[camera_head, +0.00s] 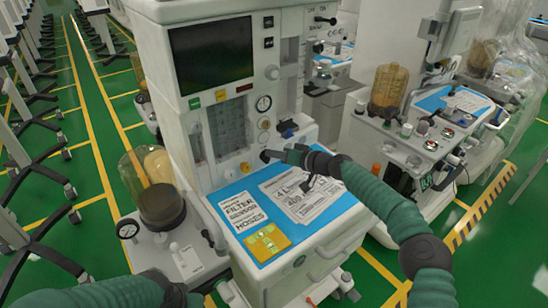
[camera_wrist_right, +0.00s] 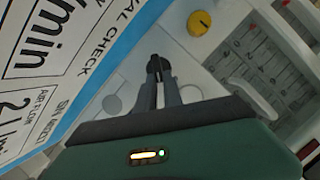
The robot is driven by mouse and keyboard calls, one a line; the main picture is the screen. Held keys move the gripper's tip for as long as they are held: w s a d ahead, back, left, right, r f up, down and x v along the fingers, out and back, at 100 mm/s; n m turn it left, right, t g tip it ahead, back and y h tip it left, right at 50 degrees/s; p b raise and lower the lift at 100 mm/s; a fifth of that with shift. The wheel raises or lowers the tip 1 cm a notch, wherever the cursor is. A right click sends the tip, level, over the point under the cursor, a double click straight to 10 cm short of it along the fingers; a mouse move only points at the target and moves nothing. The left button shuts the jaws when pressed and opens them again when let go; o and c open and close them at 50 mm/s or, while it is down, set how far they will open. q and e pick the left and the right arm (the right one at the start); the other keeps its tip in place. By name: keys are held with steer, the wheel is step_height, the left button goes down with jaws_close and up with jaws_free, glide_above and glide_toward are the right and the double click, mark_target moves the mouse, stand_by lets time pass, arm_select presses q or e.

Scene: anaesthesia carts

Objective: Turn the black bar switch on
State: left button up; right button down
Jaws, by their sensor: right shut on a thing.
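The black bar switch (camera_wrist_right: 158,64) shows as a small dark shape between my right fingertips in the right wrist view, on the pale front panel of the cart. My right gripper (camera_head: 272,155) reaches in from the right in the head view, its tips at the panel just above the blue work surface. It is shut on the bar switch, and its fingers (camera_wrist_right: 160,88) hide much of it. The switch's exact angle is hard to tell. My left arm lies along the bottom edge of the head view, and its dark end (camera_head: 182,295) is too cut off to read.
The anaesthesia cart (camera_head: 180,140) has a dark screen (camera_head: 212,55) above. Printed sheets (camera_head: 300,193) and a yellow card (camera_head: 267,243) lie on its blue top. A yellow knob (camera_wrist_right: 199,22) is near the gripper. Another cart (camera_head: 405,150) stands at right; green floor shows at left.

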steer(key=shift+s+f, duration=0.1)
steer(key=shift+f, duration=0.3)
steer(key=c, duration=1.5)
jaws_free()
steer(key=shift+d+r, duration=0.1)
steer(key=shift+r, duration=0.1)
steer(key=shift+d+r, duration=0.1)
steer(key=v, duration=1.6)
steer(key=shift+s+d, duration=0.1)
steer(key=shift+d, duration=0.15)
